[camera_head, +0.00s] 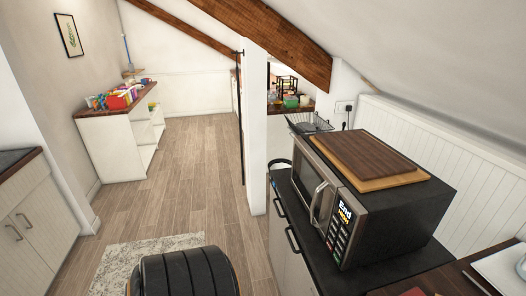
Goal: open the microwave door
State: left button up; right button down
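The microwave (390,225) stands on the dark countertop at the right, its front facing left toward the open floor. Its door (309,181) has a silver frame and a dark window, and looks closed. A vertical handle (317,203) is on the door's near edge, beside the control panel (341,222) with its lit display and buttons. The front is seen at a steep angle, so a small gap at the door could not be told. Neither of my grippers is in view.
Wooden boards (368,160) lie on top of the microwave. A wire dish rack (310,123) stands behind it. White cabinets (288,243) with dark handles are below the counter. The wooden floor (205,165) to the left is open, with a light rug (140,262).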

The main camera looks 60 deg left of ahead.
aim_at(320, 215)
jog(key=u, duration=1.6)
jog(key=i+j+u, duration=0.1)
jog(key=j, duration=1.55)
